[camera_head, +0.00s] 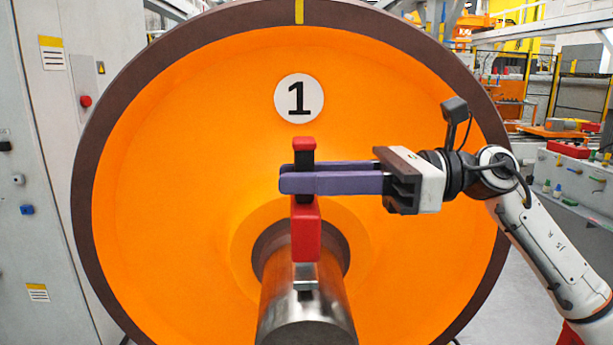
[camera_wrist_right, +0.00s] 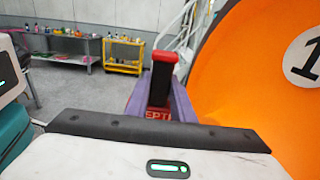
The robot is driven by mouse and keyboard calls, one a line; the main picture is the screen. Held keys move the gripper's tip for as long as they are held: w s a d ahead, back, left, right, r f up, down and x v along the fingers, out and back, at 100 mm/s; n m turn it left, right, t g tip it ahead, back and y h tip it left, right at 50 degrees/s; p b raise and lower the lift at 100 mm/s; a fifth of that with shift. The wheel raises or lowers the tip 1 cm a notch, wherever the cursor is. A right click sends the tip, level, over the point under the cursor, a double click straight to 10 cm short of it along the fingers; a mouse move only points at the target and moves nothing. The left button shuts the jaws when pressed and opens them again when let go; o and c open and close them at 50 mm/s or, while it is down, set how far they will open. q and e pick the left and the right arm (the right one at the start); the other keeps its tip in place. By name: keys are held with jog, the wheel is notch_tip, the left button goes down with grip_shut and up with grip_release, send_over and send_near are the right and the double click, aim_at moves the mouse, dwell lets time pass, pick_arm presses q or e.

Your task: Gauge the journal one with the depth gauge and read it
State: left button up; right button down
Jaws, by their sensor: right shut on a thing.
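The wheel (camera_head: 180,150) is a big orange disc with a dark rim and a round "1" sign (camera_head: 299,98). Its steel journal (camera_head: 305,312) sticks out toward me at the lower middle. The red and black depth gauge (camera_head: 306,228) stands upright over the journal, its lower end at the journal's top; whether it touches is hard to tell. My right gripper (camera_head: 300,180) comes in from the right and is shut on the gauge's dark upper part. My left gripper is not in view.
A grey cabinet (camera_head: 30,130) with a red button stands at the left. A bench (camera_head: 575,190) with small parts stands at the right. The right wrist view shows a yellow cart (camera_wrist_right: 123,57) and a grey table (camera_wrist_right: 68,58) by the wall, with open floor before them.

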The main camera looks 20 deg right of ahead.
jog(key=shift+f+b, duration=0.6)
jog(key=shift+f, duration=0.15)
dwell(0.9)
